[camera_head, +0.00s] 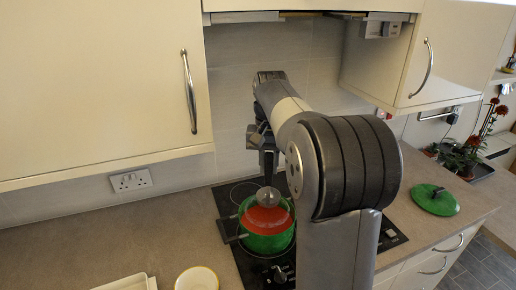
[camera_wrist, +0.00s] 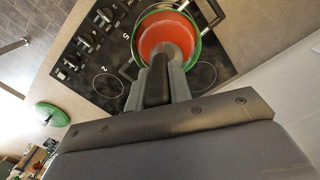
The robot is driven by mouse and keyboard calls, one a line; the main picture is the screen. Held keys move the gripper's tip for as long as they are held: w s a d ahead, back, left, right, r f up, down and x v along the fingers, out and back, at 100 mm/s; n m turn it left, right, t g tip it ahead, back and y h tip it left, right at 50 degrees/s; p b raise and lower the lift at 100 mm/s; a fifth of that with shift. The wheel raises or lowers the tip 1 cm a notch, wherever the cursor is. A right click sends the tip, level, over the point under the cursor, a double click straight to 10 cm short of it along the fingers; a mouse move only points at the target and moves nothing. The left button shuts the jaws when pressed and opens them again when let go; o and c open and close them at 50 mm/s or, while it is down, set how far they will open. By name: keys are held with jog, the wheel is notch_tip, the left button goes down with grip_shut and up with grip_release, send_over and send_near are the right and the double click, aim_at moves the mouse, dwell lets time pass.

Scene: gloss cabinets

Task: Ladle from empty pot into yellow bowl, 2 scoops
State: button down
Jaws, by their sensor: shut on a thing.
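The green pot (camera_head: 262,243) with a red inside stands on the black hob; it also shows in the wrist view (camera_wrist: 197,52). I cannot tell whether the red is lining or contents. My gripper (camera_head: 267,160) is above the pot, shut on the ladle, whose round grey bowl (camera_head: 268,197) appears over the pot's opening. The yellow bowl (camera_head: 198,279), pale inside with a yellow rim, sits on the worktop at the bottom edge, partly cut off.
A green lid (camera_head: 433,200) lies on the worktop to the right of the hob (camera_head: 226,192). A cream tray (camera_head: 125,283) is left of the bowl. Wall cabinets (camera_head: 95,75) hang at left and right. Worktop left of the hob is mostly clear.

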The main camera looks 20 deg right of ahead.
jog(key=shift+w, duration=0.4)
jog(key=shift+s+f, duration=0.15)
jog(key=shift+f, duration=0.1)
send_over(267, 201)
jog(key=shift+f, duration=2.85)
jog(key=shift+f+b, duration=0.5)
jog(key=shift+f, duration=0.9)
notch_tip(267, 201, down, 5)
jog(key=b, duration=0.4)
notch_tip(267, 201, up, 6)
jog(key=p, duration=0.4)
jog(key=shift+f+p, duration=0.1)
jog(key=shift+p, duration=0.2)
jog(key=shift+r, duration=3.7)
